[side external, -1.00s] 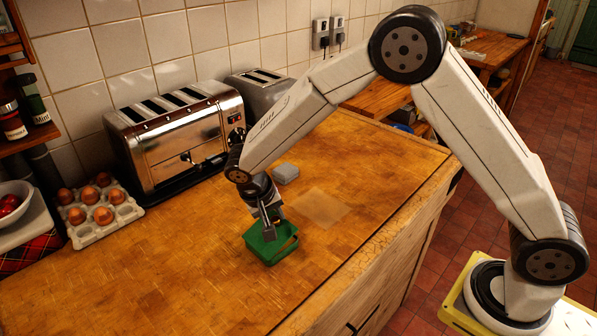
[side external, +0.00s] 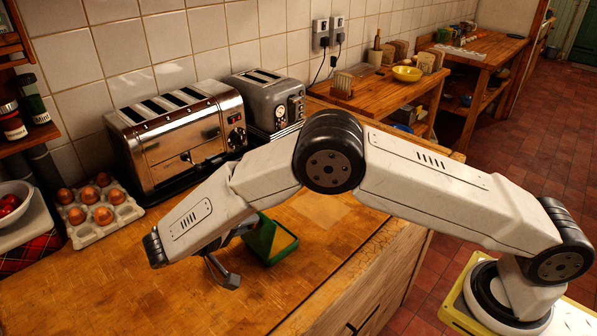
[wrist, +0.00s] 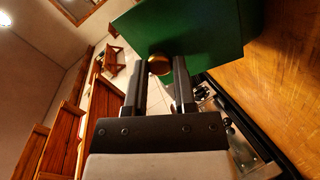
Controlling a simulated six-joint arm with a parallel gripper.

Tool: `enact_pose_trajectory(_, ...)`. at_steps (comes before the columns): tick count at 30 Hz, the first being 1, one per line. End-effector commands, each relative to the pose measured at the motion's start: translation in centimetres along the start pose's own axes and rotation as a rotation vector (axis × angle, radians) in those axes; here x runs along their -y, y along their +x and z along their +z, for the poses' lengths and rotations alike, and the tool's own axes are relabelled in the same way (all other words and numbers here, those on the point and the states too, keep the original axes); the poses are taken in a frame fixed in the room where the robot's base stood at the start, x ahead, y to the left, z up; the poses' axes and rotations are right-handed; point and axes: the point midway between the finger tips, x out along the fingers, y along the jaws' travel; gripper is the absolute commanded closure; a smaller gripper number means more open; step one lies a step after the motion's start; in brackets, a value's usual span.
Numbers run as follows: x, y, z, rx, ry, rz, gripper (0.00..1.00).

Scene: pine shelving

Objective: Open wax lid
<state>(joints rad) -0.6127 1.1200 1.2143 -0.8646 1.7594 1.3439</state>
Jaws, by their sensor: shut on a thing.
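The green wax box (side external: 283,254) sits on the wooden counter in the side view, with its green lid (side external: 260,233) tilted up on the left side and a tan inside showing. In the wrist view the green lid (wrist: 190,32) fills the top, with a small brass knob (wrist: 159,66) on its edge. My gripper (wrist: 164,72) has its two dark fingers closed around the knob. In the side view my arm hides most of the gripper and its contact with the lid.
A chrome toaster (side external: 180,135) and a grey toaster (side external: 268,103) stand along the tiled wall. An egg tray (side external: 105,215) lies at the left. The front left of the counter (side external: 90,295) is clear. My arm reaches low over the counter.

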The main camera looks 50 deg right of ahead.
Motion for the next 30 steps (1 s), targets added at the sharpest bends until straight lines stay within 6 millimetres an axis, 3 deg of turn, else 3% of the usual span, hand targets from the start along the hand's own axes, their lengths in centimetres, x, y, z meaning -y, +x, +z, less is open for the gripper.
enact_pose_trajectory(9, 0.64, -0.94, 0.3, -0.05, -0.002, 0.122, 1.0)
enact_pose_trajectory(24, 0.71, -1.08, 0.31, -0.058, -0.003, 0.143, 1.0)
enact_pose_trajectory(25, 0.71, -1.07, 0.31, -0.058, -0.003, 0.143, 0.64)
enact_pose_trajectory(28, 0.7, -1.07, 0.31, -0.058, -0.003, 0.143, 0.32)
enact_pose_trajectory(30, 0.7, -1.07, 0.3, -0.058, -0.003, 0.143, 0.31)
